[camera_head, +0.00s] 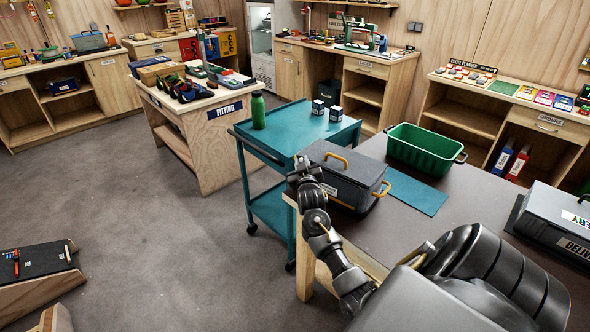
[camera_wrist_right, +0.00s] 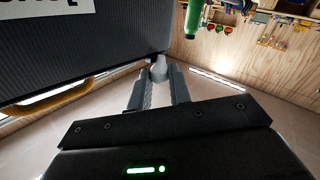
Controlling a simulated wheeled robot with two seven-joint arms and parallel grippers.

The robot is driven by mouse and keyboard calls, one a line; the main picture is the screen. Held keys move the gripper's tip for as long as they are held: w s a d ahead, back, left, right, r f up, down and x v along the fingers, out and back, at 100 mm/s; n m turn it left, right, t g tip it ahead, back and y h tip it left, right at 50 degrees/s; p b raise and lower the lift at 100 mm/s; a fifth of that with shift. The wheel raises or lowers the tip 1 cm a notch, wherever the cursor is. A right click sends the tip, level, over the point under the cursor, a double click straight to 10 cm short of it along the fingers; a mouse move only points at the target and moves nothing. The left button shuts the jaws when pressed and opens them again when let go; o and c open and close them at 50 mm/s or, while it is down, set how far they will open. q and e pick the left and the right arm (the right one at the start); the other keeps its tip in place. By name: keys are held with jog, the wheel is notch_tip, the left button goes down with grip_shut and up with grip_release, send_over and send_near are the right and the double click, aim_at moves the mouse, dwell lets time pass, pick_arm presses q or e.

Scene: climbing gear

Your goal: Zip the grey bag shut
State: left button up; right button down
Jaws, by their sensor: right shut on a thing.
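The grey bag (camera_head: 345,166) sits on the dark table, with yellow handles and a white label on its side. Its dark side fills the upper left of the right wrist view (camera_wrist_right: 75,50). My right gripper (camera_head: 303,172) is at the bag's left end. In the right wrist view its two fingers (camera_wrist_right: 159,80) are shut on a small grey piece, likely the zip pull (camera_wrist_right: 159,67), at the bag's lower corner. The fingers hide part of the piece. I cannot see how far the zip is closed. My left gripper is not in view.
A green crate (camera_head: 425,150) stands behind the bag, with a teal mat (camera_head: 415,192) beside it. A teal trolley (camera_head: 285,132) with a green bottle (camera_head: 258,112) and small jars is behind left. Another grey case (camera_head: 560,218) lies at the table's right.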

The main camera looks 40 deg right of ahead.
jog(key=shift+w, duration=0.2)
jog(key=c, duration=1.3)
grip_release()
jog(key=shift+w, duration=0.1)
jog(key=b+v, duration=0.1)
jog(key=v, duration=1)
jog(key=shift+b, duration=0.3)
jog(key=shift+w, duration=0.1)
